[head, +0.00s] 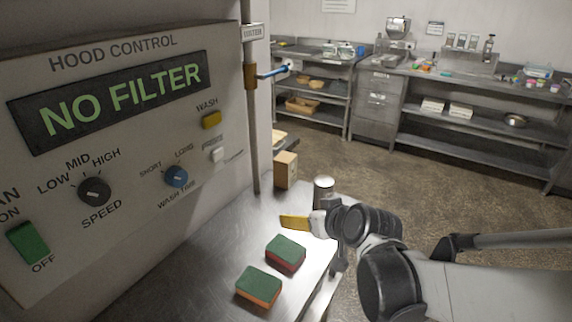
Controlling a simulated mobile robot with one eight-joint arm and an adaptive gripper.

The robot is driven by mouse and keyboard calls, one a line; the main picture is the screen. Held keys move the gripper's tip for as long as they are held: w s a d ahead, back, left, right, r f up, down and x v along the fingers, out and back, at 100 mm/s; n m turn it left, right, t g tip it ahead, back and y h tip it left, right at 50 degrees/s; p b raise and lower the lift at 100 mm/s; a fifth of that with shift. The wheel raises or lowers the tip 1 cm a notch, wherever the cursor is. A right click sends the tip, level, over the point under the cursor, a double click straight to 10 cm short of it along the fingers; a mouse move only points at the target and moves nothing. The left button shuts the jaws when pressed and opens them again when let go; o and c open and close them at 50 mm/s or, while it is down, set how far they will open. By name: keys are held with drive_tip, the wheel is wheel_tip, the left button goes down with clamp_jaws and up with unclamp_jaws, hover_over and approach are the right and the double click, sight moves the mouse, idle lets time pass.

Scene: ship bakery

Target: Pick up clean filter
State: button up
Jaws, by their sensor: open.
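I cannot make out a clean filter in this view. The hood control panel (120,135) on the left has a display (120,100) that reads "NO FILTER". My gripper (297,223) is at the end of my arm, over the right side of the steel counter (205,262). A flat yellow piece shows at its tip, pointing left. The gripper is open, though its fingers are seen edge-on and partly hidden by my wrist. I see nothing held in it.
Two sponges with green tops, one red below (286,254) and one orange below (259,287), lie on the counter. A metal canister (323,188) and a cardboard box (286,170) stand behind. A pipe with a blue-handled valve (272,72) rises beside the panel. Open floor (440,185) leads to steel benches.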

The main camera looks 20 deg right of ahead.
drive_tip(key=w+d+r+t+h+p, duration=0.1)
drive_tip(key=w+d+t+p, duration=0.15)
drive_tip(key=d, duration=0.25)
drive_tip(key=m+h, duration=0.1)
drive_tip(key=h, duration=0.1)
approach(325, 182)
drive_tip(key=shift+t, duration=0.25)
drive_tip(key=x, duration=0.3)
drive_tip(key=b+x, duration=0.1)
drive_tip(key=x, duration=0.3)
drive_tip(key=b+x, duration=0.1)
drive_tip(key=x, duration=0.2)
drive_tip(key=shift+f, duration=0.4)
drive_tip(key=shift+w+d, duration=0.1)
drive_tip(key=shift+w, duration=0.35)
drive_tip(key=c, duration=1.5)
